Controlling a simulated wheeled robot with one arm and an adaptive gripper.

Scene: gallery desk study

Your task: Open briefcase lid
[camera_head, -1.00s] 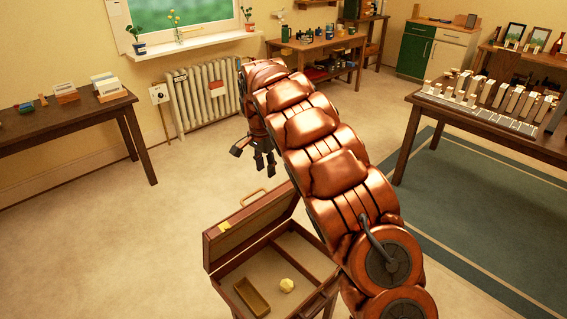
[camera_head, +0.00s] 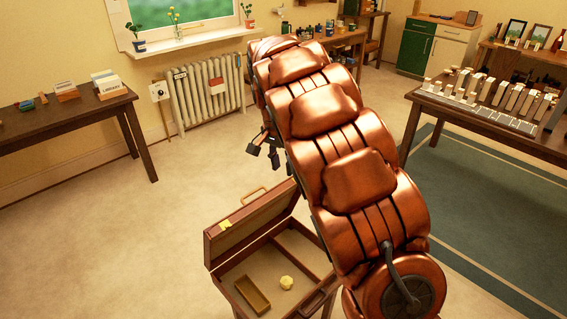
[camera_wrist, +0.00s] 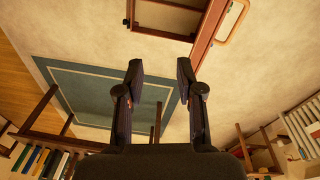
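The brown briefcase (camera_head: 222,285) is on a stand at the bottom centre of the head view. Its lid (camera_head: 250,222) is raised, tilted up at the back, so the tan interior shows. In the wrist view the lid's edge (camera_wrist: 207,32) and handle (camera_wrist: 236,22) are at the top. My gripper (camera_wrist: 160,72) is open with nothing between its fingers, apart from the lid. In the head view my gripper (camera_head: 264,152) is above and behind the lid, partly hidden by my arm.
Inside the briefcase are a small wooden tray (camera_head: 252,294) and a yellow lump (camera_head: 286,282). A desk (camera_head: 62,125) stands at left, a radiator (camera_head: 205,95) behind, and a table with blocks (camera_head: 477,120) at right. The floor left of the briefcase is clear.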

